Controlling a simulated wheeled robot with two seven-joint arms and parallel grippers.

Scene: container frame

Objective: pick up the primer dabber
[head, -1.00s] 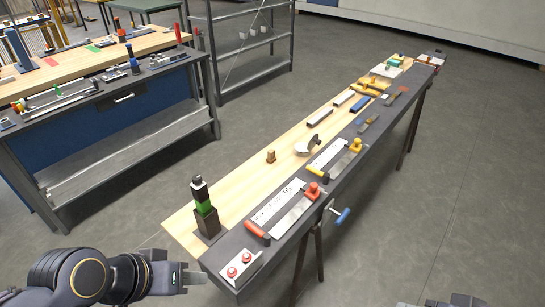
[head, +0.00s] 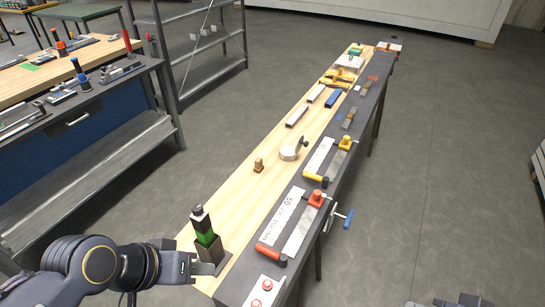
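The likely primer dabber (head: 204,228) is a small bottle with a green band, dark body and black-and-white top. It stands slightly tilted in a dark square holder (head: 210,252) at the near left end of the long bench. My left gripper (head: 208,268) comes in from the lower left, low beside the holder's near side. Its fingers overlap edge-on, so their gap is hidden, and I cannot tell whether they touch the holder. Only a dark part of my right arm (head: 462,300) shows at the bottom right edge; its fingers cannot be made out.
The long bench (head: 232,205) runs away to the upper right. A plate with red knobs (head: 262,290), a red-handled tool (head: 300,228), a small wooden piece (head: 258,165) and a round tape-like thing (head: 290,153) lie on it. Another workbench (head: 90,85) stands at the left.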

